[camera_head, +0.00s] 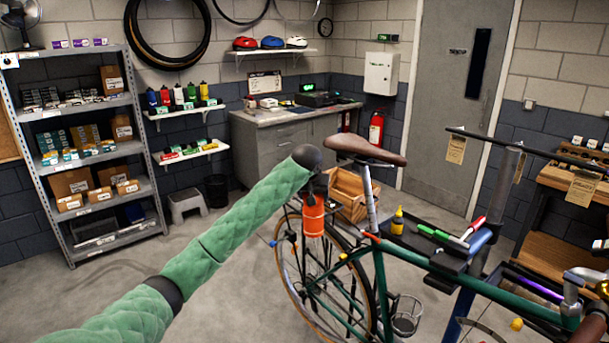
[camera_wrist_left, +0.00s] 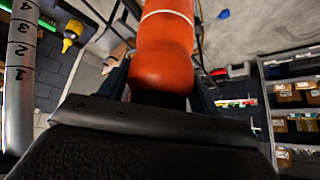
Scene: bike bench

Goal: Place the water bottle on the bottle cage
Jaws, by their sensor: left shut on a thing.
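My left gripper (camera_head: 313,186) is at the end of the green-sleeved arm, near the rear of the bicycle and left of its saddle. It is shut on an orange-red water bottle (camera_head: 313,217), which hangs below it in front of the rear wheel. In the left wrist view the bottle (camera_wrist_left: 163,55) sits between the dark fingers of the gripper (camera_wrist_left: 160,92), with a pale band around it. A wire holder that looks like the bottle cage (camera_head: 407,316) shows low beside the green bicycle frame (camera_head: 384,285); it looks empty. My right gripper is not in view.
The brown saddle (camera_head: 365,150) stands right of the gripper. A dark tool tray (camera_head: 425,240) with a yellow bottle (camera_head: 397,221) and pens is above the frame. A wooden crate (camera_head: 350,193) is behind the wheel.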

